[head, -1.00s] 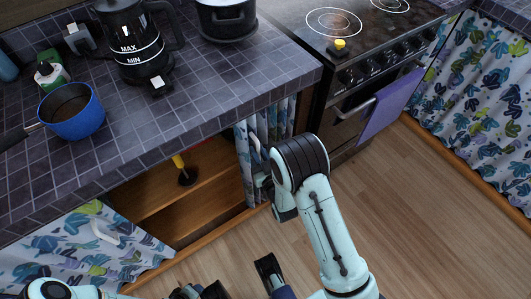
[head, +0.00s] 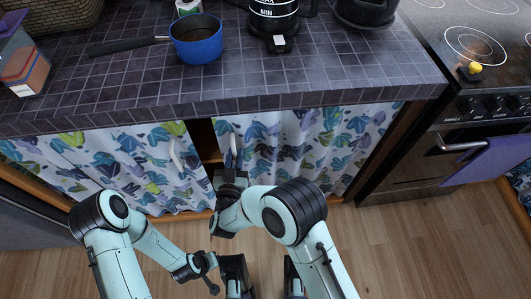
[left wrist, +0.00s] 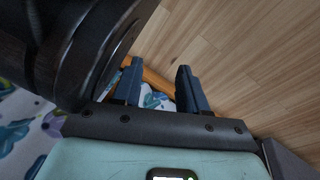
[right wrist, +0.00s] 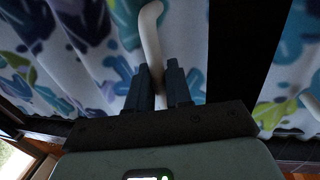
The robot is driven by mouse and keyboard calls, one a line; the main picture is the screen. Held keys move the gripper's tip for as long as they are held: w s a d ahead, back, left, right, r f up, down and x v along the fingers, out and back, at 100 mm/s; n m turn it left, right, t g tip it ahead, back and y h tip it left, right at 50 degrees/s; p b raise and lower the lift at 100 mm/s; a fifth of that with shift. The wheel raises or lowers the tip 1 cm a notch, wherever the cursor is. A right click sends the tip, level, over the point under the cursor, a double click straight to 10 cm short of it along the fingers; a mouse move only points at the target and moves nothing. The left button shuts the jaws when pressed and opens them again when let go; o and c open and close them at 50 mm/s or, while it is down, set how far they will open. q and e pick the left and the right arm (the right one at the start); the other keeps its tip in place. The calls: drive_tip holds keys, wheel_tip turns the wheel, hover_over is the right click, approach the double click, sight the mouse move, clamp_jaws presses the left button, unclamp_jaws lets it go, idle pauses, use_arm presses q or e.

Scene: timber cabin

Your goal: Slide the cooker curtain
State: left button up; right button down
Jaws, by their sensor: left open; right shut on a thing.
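The right leaf-patterned curtain (head: 300,140) hangs spread across the cupboard front below the counter. Its pale handle (head: 234,150) is at its left edge and also shows in the right wrist view (right wrist: 152,45). My right gripper (head: 231,170) is shut on this handle; its fingers (right wrist: 158,88) are on either side of it. The left curtain (head: 110,165) hangs spread too, with its own pale handle (head: 175,153). A narrow dark gap (head: 205,140) lies between the curtains. My left gripper (head: 208,262) is open and empty, low in front of the left curtain; its fingers show apart (left wrist: 157,88).
The tiled counter (head: 330,75) overhangs the curtains and holds a blue pan (head: 196,40) and a kettle (head: 272,15). The cooker (head: 480,100), with a purple towel (head: 490,160), stands at the right. The wooden floor (head: 400,240) is clear.

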use_arm(q)
drive_tip(key=shift+s+a+f+g+b, duration=0.1)
drive_tip(key=shift+s+f+g+b, duration=0.25)
drive_tip(key=shift+s+f, duration=0.5)
use_arm(e)
drive_tip(key=a, duration=0.7)
drive_tip(key=shift+s+a+r, duration=0.15)
drive_tip(key=shift+s+a, duration=0.1)
use_arm(q)
drive_tip(key=shift+r, duration=0.15)
use_arm(e)
drive_tip(key=c, duration=1.4)
unclamp_jaws()
drive_tip(key=shift+a, duration=0.1)
drive_tip(key=shift+o, duration=0.9)
use_arm(q)
drive_tip(key=shift+s+a, duration=0.1)
